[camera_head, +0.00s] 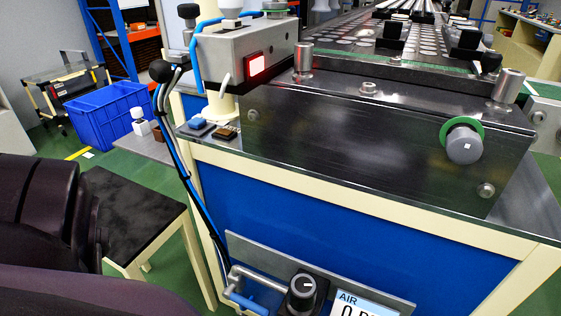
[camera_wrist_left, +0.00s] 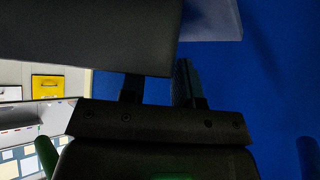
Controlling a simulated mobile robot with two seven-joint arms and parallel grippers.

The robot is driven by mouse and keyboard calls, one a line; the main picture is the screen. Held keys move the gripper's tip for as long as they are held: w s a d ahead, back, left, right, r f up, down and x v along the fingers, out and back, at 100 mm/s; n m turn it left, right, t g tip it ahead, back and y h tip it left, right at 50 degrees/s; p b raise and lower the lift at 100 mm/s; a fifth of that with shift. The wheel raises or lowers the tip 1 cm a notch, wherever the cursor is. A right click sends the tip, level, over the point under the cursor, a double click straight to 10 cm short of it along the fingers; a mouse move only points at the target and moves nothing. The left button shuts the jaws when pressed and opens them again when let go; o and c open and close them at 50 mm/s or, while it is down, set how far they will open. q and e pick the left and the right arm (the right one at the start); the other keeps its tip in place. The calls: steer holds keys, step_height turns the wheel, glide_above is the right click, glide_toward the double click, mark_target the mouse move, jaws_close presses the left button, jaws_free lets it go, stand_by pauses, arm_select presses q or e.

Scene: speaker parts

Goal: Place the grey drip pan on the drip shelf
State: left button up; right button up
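In the left wrist view my left gripper (camera_wrist_left: 160,85) has a dark grey flat-sided piece (camera_wrist_left: 80,40), apparently the grey drip pan, between its fingers. The piece's right edge meets the right finger, and it covers most of the left finger. Its far side is out of view. A pale grey ledge (camera_wrist_left: 212,18), possibly the drip shelf, stands out from a blue panel just beyond the fingers at the top. In the head view I cannot make out the pan, the drip shelf or either gripper.
A blue-panelled bench (camera_head: 330,240) with a metal top stands ahead. A grey control plate (camera_head: 370,297) with a knob (camera_head: 301,291) is on its front. A black-topped stool (camera_head: 125,215) and a blue crate (camera_head: 108,112) are on the left. A cable hangs down the bench corner.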

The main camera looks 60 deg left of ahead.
arm_select(q)
steer(key=p+v, duration=0.3)
steer(key=v, duration=0.8)
steer(key=shift+p, duration=0.3)
arm_select(e)
steer(key=shift+a+r+n+g, duration=0.2)
steer(key=shift+a+n+g, duration=0.15)
steer(key=shift+g, duration=0.55)
steer(key=shift+s, duration=0.1)
